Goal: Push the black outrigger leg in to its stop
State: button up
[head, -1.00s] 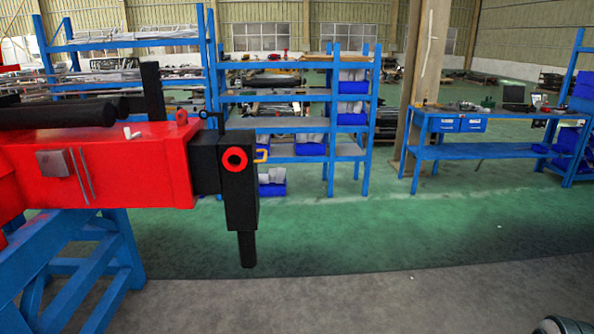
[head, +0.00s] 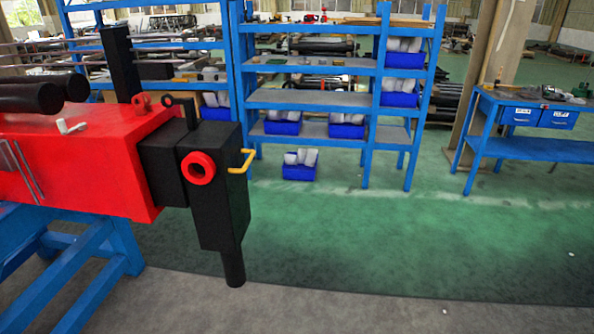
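The black outrigger leg (head: 221,215) hangs upright at the right end of the red crane beam (head: 95,160). A black arm section (head: 163,165) joins it to the beam, and a short length of this shows between them. The leg has a red ring (head: 198,168) on its near face and a yellow handle (head: 243,160) on its right side. A narrower black foot (head: 233,267) ends above the floor. My gripper is not in view.
A blue stand (head: 75,262) holds the beam at the left. Blue shelving (head: 313,97) with blue bins stands behind. A blue workbench (head: 540,150) is at the back right. The green floor (head: 400,245) right of the leg is clear.

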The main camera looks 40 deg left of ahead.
aim_at(199, 165)
jog(key=z, duration=0.05)
jog(key=i, duration=0.1)
jog(key=u, duration=1.8)
jog(key=k, duration=0.25)
jog(key=z, duration=0.3)
jog(key=i, duration=1.35)
jog(key=u, duration=0.65)
